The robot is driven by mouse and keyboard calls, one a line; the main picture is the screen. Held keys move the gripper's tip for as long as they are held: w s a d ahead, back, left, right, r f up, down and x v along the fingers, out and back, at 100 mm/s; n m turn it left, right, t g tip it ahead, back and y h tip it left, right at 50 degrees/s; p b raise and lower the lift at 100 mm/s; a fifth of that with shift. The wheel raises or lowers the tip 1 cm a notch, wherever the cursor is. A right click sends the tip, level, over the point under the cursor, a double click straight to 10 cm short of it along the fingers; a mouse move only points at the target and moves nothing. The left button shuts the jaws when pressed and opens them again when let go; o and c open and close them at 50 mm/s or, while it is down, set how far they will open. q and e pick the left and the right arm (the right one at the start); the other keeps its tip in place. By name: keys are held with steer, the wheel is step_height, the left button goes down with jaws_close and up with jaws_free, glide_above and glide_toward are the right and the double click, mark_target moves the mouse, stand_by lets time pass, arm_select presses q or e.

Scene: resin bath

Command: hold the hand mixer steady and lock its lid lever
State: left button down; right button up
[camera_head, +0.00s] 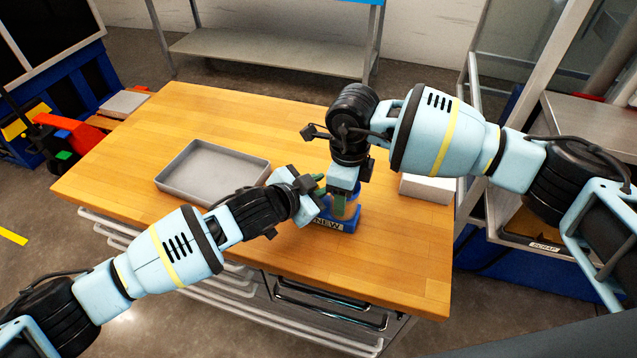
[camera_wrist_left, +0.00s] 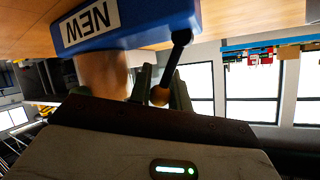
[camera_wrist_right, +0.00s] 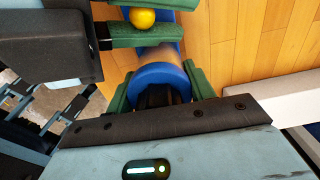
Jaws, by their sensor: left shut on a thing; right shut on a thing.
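The hand mixer stands upright on the table with a blue base (camera_head: 351,224) labelled NEW; the base also shows upside down in the left wrist view (camera_wrist_left: 140,22). Its tan body (camera_wrist_left: 103,74) rises from the base. My right gripper (camera_head: 344,192) comes from above, its green fingers shut around the blue top (camera_wrist_right: 158,78). The lever (camera_wrist_left: 179,48) is a dark rod with an orange-yellow ball (camera_wrist_left: 160,96), also visible in the right wrist view (camera_wrist_right: 143,18). My left gripper (camera_head: 321,189) is shut on the ball from the left side. In the head view the grippers hide most of the mixer.
A grey empty tray (camera_head: 212,198) lies on the wooden table (camera_head: 160,120) to the left. A white box (camera_head: 426,190) stands close to the right of the mixer. Drawers are under the front edge. The table's back left is clear.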

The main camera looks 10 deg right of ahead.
arm_select(q)
steer(key=c, duration=1.6)
jaws_free()
